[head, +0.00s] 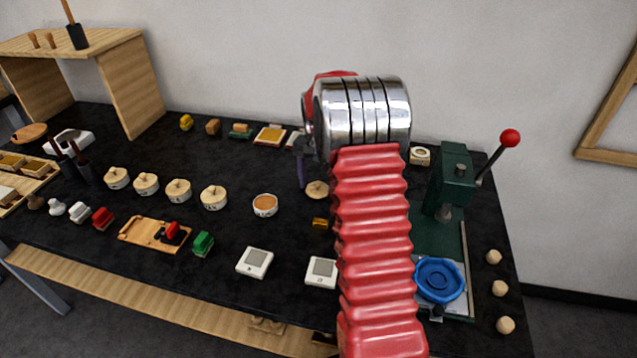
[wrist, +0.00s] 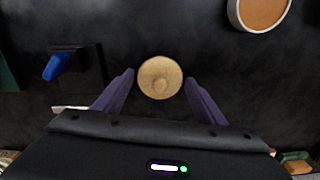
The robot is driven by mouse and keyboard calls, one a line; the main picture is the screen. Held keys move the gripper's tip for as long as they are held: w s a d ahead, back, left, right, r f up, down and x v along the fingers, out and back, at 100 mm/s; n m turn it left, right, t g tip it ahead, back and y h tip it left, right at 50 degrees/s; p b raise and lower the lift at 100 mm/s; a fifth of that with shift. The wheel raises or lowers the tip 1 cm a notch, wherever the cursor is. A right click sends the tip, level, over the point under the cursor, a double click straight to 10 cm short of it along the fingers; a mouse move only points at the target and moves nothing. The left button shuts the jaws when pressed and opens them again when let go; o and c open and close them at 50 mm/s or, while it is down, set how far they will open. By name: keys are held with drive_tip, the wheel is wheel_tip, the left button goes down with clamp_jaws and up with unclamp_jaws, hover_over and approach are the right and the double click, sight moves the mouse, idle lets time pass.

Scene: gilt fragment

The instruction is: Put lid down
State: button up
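A round wooden lid with a small knob (head: 317,188) is at the middle of the black table, right of an open round pot with brown contents (head: 265,205). In the wrist view the lid (wrist: 160,78) shows between the two purple fingertips of my gripper (wrist: 159,75), with a narrow dark gap on each side. The fingers are apart and do not appear to press on it. The pot shows at the top right of the wrist view (wrist: 260,12). In the head view only one purple finger shows, above and left of the lid; my arm hides the rest.
Several lidded pots (head: 178,190) stand in a row left of the open pot. Two white scales (head: 255,262) lie in front. A small amber block (head: 320,223) is near the lid. A green press with a red-knobbed lever (head: 455,180) stands at right.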

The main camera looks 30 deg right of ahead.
sight(317, 183)
drive_tip(key=shift+o, duration=0.7)
drive_tip(key=shift+r, duration=0.1)
wheel_tip(317, 183, up, 12)
drive_tip(key=shift+a, duration=0.1)
idle(0.6)
